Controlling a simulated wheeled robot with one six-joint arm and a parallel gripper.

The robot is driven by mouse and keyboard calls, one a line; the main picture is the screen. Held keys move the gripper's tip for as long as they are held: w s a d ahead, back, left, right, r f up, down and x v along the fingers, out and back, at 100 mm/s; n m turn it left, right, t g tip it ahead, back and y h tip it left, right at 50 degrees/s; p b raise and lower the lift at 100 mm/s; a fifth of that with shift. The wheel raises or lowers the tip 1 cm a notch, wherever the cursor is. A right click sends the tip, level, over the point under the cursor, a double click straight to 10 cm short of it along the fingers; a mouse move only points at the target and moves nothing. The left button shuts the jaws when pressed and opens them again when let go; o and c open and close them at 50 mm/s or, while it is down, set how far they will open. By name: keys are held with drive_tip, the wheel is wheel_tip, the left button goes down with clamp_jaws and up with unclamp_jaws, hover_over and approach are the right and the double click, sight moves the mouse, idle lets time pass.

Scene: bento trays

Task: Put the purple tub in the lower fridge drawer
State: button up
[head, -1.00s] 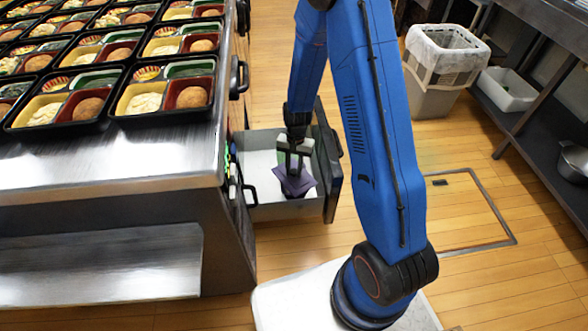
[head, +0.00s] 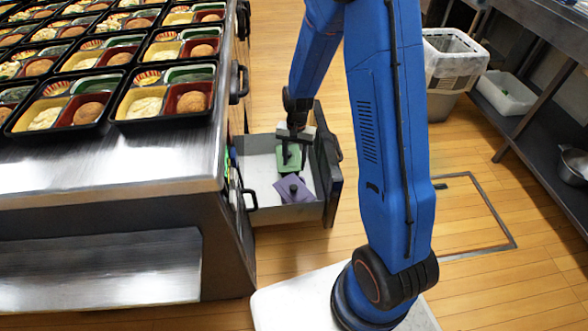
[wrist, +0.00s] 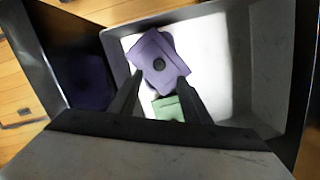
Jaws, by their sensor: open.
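The purple tub (head: 294,190) sits inside the open lower fridge drawer (head: 268,212), toward its near end. It has a square lid with a dark round knob, and it also shows in the wrist view (wrist: 153,52). A green tub (head: 288,157) lies beside it in the same drawer, partly hidden by my gripper in both views. My gripper (head: 291,150) is open and empty above the green tub. In the wrist view its two fingers (wrist: 155,88) are spread, apart from the purple tub.
The drawer front (head: 333,190) stands out from the steel counter (head: 120,165), which carries several bento trays (head: 165,112). A grey bin (head: 452,75) and a shelf (head: 540,130) with a white tub stand at the right.

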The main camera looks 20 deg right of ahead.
drive_tip(key=s+d+r+n+t, duration=0.15)
drive_tip(key=s+r, duration=0.35)
drive_tip(key=r, duration=0.7)
drive_tip(key=s+d+r+n+t, duration=0.15)
drive_tip(key=s+r, duration=0.35)
drive_tip(key=r, duration=0.8)
drive_tip(key=s+d+r+n+t, duration=0.1)
drive_tip(key=s+r, duration=0.1)
drive_tip(key=s, duration=0.4)
drive_tip(key=s+d+r+n+t, duration=0.1)
drive_tip(key=s+r, duration=0.2)
drive_tip(key=s, duration=0.3)
drive_tip(key=s+r+n+t+h, duration=0.1)
drive_tip(key=s+r, duration=0.2)
drive_tip(key=s, duration=0.3)
drive_tip(key=shift+s+d+r+n, duration=0.25)
drive_tip(key=shift+s+d+n, duration=0.05)
drive_tip(key=shift+d+n, duration=0.1)
